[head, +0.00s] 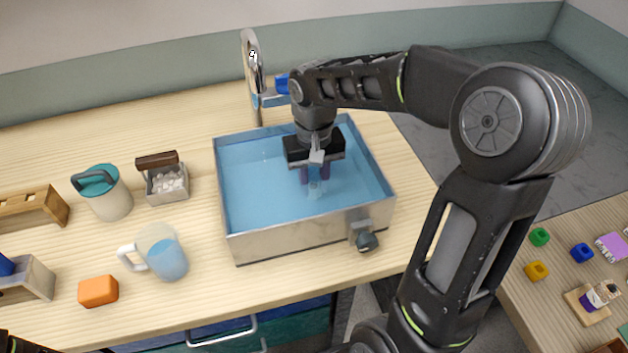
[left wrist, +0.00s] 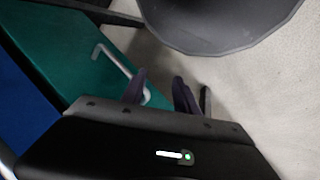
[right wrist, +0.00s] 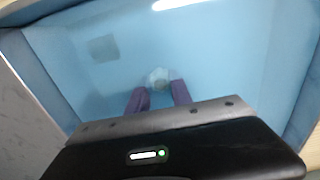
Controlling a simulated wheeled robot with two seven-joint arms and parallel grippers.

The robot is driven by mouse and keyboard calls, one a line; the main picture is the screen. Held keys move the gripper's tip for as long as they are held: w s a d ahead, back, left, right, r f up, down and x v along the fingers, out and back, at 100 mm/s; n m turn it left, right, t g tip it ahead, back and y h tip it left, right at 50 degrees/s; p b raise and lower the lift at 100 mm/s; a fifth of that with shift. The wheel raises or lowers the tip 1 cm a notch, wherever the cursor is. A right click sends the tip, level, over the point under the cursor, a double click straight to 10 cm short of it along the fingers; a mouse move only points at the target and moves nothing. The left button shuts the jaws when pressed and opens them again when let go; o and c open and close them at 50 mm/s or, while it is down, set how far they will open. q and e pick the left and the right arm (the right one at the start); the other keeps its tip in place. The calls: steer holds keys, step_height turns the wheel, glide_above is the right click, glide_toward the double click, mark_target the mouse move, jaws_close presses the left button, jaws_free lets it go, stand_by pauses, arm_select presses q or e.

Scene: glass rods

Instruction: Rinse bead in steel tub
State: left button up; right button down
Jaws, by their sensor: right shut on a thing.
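The steel tub (head: 300,238) stands on the wooden counter, filled with blue water; its wall also shows in the right wrist view (right wrist: 35,80). My right gripper (head: 315,178) reaches down into the tub, its purple fingers at or in the water. In the right wrist view my right gripper (right wrist: 158,92) is shut on a pale, clear bead (right wrist: 158,78) at its fingertips. In the head view the bead is hard to make out. My left gripper (left wrist: 160,88) is open and empty, low before blue and green drawer fronts.
A chrome faucet (head: 254,75) rises behind the tub. A mug (head: 165,255), orange block (head: 98,291), teal-lidded canister (head: 107,195) and a box of white pieces (head: 168,185) stand left.

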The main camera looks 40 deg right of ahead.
steer(key=shift+a, duration=0.15)
steer(key=shift+w+a, duration=0.25)
steer(key=shift+a, duration=0.5)
steer(key=shift+w+a, duration=0.3)
steer(key=shift+a, duration=0.4)
steer(key=shift+w+a, duration=0.25)
steer(key=shift+a, duration=0.5)
steer(key=shift+d, duration=0.15)
steer(key=shift+s+d, duration=0.3)
steer(key=shift+d, duration=0.45)
steer(key=shift+s+d, duration=0.25)
steer(key=shift+d, duration=0.45)
steer(key=shift+s+d, duration=0.3)
steer(key=shift+d, duration=0.45)
steer(key=shift+w+a, duration=0.3)
steer(key=shift+a, duration=0.5)
steer(key=shift+w+a, duration=0.25)
steer(key=shift+a, duration=0.5)
steer(key=shift+w+a, duration=0.3)
steer(key=shift+a, duration=0.5)
steer(key=shift+s+d, duration=0.3)
steer(key=shift+d, duration=0.5)
steer(key=shift+s+d, duration=0.25)
steer(key=shift+d, duration=0.5)
steer(key=shift+s+d, duration=0.3)
steer(key=shift+d, duration=0.5)
steer(key=shift+r, duration=0.1)
